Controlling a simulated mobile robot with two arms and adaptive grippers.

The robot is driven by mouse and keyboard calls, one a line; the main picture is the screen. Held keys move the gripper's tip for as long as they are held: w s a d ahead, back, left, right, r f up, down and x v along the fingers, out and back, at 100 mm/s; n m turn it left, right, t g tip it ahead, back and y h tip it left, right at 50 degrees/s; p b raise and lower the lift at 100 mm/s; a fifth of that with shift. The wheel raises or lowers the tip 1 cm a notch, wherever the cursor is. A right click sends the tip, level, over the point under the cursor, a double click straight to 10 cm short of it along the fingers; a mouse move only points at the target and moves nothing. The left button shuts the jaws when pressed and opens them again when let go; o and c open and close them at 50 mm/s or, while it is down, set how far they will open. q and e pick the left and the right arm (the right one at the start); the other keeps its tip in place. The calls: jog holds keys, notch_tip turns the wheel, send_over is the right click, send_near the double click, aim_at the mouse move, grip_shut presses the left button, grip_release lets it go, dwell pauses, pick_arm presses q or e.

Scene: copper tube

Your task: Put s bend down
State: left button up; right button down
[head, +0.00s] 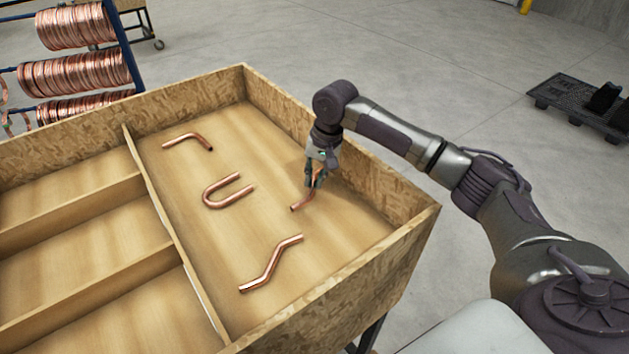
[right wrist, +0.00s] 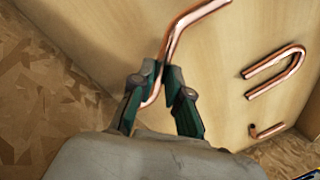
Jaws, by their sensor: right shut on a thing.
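My right gripper (head: 314,182) is inside the large right compartment of the wooden crate, near its right wall. It is shut on a copper s bend (head: 299,205), whose lower end sticks out to the left. In the right wrist view the fingers (right wrist: 162,82) close around the s bend (right wrist: 172,45), with a bent end running up and right. I cannot tell whether the held tube touches the crate floor. Another s bend (head: 270,266) lies on the floor nearer the front. My left gripper is not in view.
A copper U bend (head: 229,190) and a copper elbow (head: 188,141) lie left of my gripper. The crate's wooden walls (head: 340,176) stand around them. A thin divider (head: 163,217) borders smaller empty compartments at left. Bare floor lies between the tubes.

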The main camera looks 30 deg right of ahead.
notch_tip(320, 180, down, 2)
jog(key=shift+f+p, duration=0.1)
jog(key=shift+p, duration=0.35)
jog(key=shift+f, duration=0.2)
jog(key=shift+f, duration=0.2)
jog(key=c, duration=1.1)
grip_release()
jog(key=shift+c, duration=0.2)
jog(key=shift+d+r+b, duration=0.1)
jog(key=shift+r+b, duration=0.2)
jog(key=shift+r, duration=0.2)
notch_tip(320, 180, up, 11)
jog(key=s+d+b, duration=0.1)
jog(key=b, duration=0.3)
jog(key=shift+s+d, duration=0.25)
jog(key=shift+d, duration=0.1)
